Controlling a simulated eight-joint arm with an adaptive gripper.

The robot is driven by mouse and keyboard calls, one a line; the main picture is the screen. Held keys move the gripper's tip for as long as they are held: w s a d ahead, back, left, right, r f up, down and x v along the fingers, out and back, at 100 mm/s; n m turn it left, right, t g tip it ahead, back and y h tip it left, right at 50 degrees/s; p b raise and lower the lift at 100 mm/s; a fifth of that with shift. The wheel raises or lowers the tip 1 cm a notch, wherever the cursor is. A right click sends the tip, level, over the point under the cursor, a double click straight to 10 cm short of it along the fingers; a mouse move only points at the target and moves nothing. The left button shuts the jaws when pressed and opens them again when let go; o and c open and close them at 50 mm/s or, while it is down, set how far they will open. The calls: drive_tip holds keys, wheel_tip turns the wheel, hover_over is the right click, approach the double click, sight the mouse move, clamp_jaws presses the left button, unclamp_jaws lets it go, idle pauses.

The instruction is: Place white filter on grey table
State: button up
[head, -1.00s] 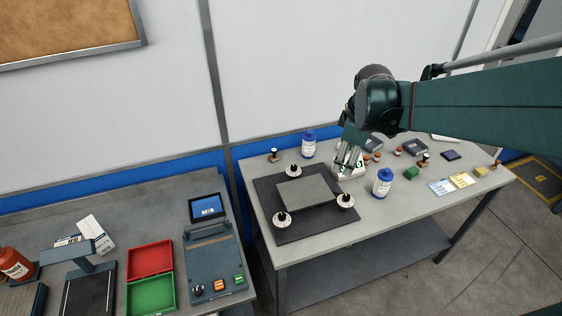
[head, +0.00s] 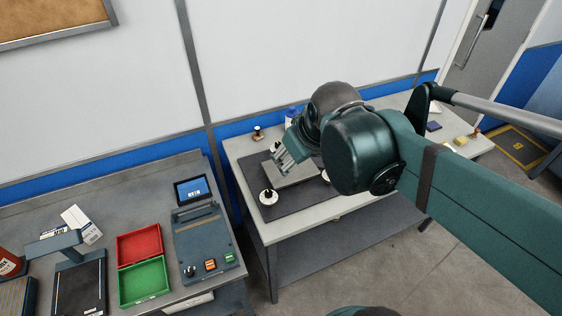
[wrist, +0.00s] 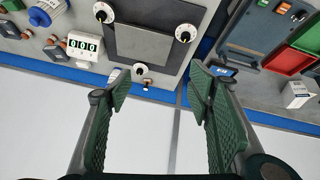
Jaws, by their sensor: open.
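My gripper (head: 285,158) is open and empty above the grey plate on the right-hand bench. In the wrist view my gripper (wrist: 161,82) has its two fingers spread wide with nothing between them. The grey table (head: 262,228) carries a dark mat (head: 285,212) with a square grey plate (head: 297,174) on it. White discs with black knobs stand around the plate; one disc (head: 268,196) is at its near left, another (wrist: 185,32) shows in the wrist view. I cannot identify a white filter for certain. My arm hides much of the table.
The left bench (head: 130,184) holds a red tray (head: 139,244), a green tray (head: 144,281) and a device with a screen (head: 193,190). A wall rises behind both benches.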

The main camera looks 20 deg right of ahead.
drive_tip(key=s+a+m, duration=0.1)
drive_tip(key=a, duration=0.1)
drive_tip(key=s+a+m+t, duration=0.1)
drive_tip(key=s+a, duration=0.1)
drive_tip(key=shift+s+a+f+y, duration=0.1)
drive_tip(key=shift+s+f+y, duration=0.1)
drive_tip(key=shift+s+y, duration=0.1)
